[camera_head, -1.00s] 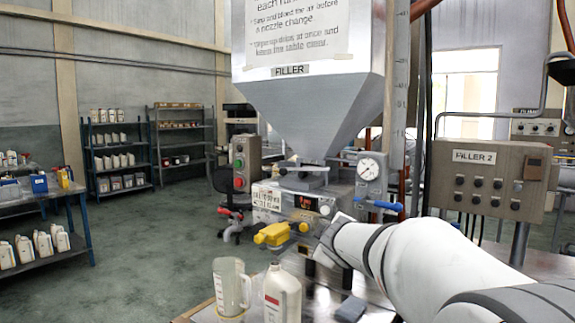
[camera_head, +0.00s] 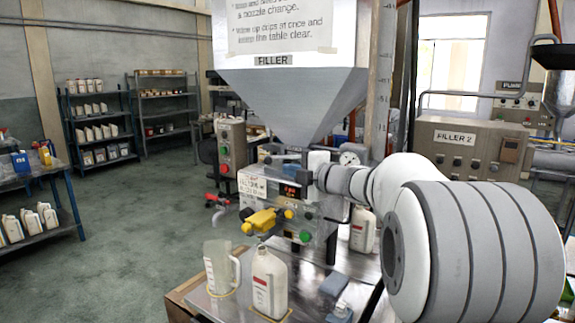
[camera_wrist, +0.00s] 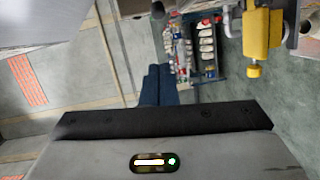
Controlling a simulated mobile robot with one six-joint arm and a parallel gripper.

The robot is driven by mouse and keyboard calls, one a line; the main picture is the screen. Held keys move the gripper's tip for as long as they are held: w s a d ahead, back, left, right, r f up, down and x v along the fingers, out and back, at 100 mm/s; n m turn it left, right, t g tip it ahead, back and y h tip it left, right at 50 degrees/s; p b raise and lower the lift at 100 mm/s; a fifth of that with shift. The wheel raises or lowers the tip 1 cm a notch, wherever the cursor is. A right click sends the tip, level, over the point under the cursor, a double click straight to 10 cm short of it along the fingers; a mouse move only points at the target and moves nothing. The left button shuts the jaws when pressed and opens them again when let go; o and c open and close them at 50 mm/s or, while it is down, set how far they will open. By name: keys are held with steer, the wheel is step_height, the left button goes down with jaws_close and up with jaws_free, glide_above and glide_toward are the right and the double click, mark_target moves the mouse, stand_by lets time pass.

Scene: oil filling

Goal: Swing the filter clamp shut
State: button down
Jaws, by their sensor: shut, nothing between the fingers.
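The filler machine (camera_head: 290,205) stands below the grey hopper (camera_head: 290,95) in the head view. I cannot make out the filter clamp clearly; my wrist and gripper cover part of the area under the hopper's neck. My gripper (camera_head: 305,176) is in front of the machine's upper face, just below the neck. In the wrist view its dark fingers (camera_wrist: 157,86) are together and hold nothing. Whether they touch any part of the machine cannot be told. The yellow nozzle (camera_head: 265,220) is below and left of my gripper; it also shows at upper right in the wrist view (camera_wrist: 262,35).
A clear jug (camera_head: 221,268) and a white bottle (camera_head: 270,284) stand on the metal table (camera_head: 310,290) below the nozzle. Another white bottle (camera_head: 362,230) stands behind my arm. A blue-grey block (camera_head: 334,284) lies on the table. The FILLER 2 box (camera_head: 470,148) is at the right.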

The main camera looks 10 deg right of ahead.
steer(key=w+a+f+p, duration=0.1)
steer(key=w+a+p, duration=0.1)
steer(key=w, duration=0.9)
steer(key=shift+a+f+p, duration=0.15)
steer(key=shift+a+p, duration=0.05)
steer(key=shift+p, duration=0.2)
steer(key=shift+w, duration=0.1)
